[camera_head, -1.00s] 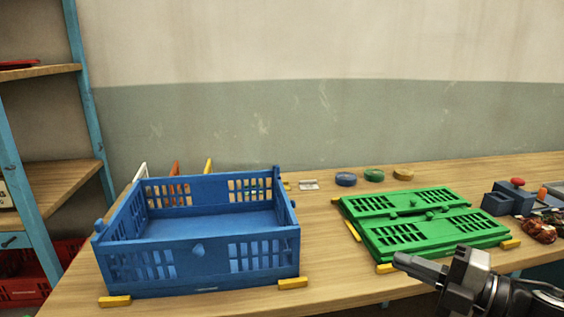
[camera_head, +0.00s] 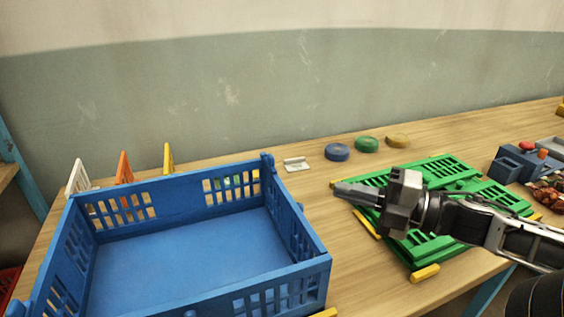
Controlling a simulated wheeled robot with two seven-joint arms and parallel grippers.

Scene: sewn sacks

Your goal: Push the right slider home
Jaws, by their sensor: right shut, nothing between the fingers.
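The blue crate (camera_head: 205,265) stands open and empty on the table, its front cut off by the picture's lower edge. A small blue knob (camera_head: 300,207) sticks out at its right wall and may be the right slider; how far in it sits cannot be told. Another blue piece (camera_head: 22,308) shows at the left wall. My right gripper (camera_head: 345,190) is shut and empty, its fingers pointing left toward the crate's right wall. It appears apart from the knob, above the left part of the green folded crate (camera_head: 455,172). My left gripper is not in view.
Yellow blocks (camera_head: 425,273) lie around the green crate. Blue, green and yellow discs (camera_head: 367,144) and a small metal plate (camera_head: 296,164) lie behind. White, orange and yellow upright pieces (camera_head: 124,167) stand behind the blue crate. Bare table lies between the crates.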

